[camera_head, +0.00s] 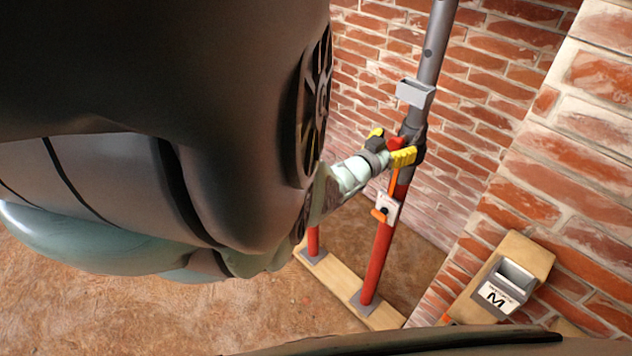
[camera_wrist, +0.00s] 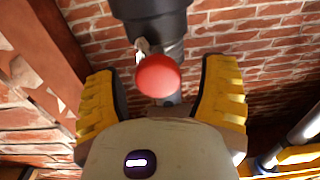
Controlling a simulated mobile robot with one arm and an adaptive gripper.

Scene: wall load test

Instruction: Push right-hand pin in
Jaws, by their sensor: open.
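The right-hand prop has a red lower tube (camera_head: 378,262) and a grey upper tube (camera_head: 433,45). A red round knob (camera_wrist: 158,75), apparently the pin's head, sits in front of the grey tube just below a dark collar (camera_wrist: 150,22). It also shows in the head view (camera_head: 395,143), partly hidden by my gripper. My gripper (camera_head: 390,146) has yellow-padded fingers spread to either side of the knob. In the wrist view my gripper (camera_wrist: 161,88) is open, with gaps between knob and fingers. How deep the pin sits is hidden.
A grey open box (camera_head: 415,93) is on the upper tube. A white tag with an orange part (camera_head: 386,209) hangs on the prop. A second red prop (camera_head: 313,240) stands left on the wooden sole board (camera_head: 340,288). A box marked M (camera_head: 505,287) is near the right brick wall.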

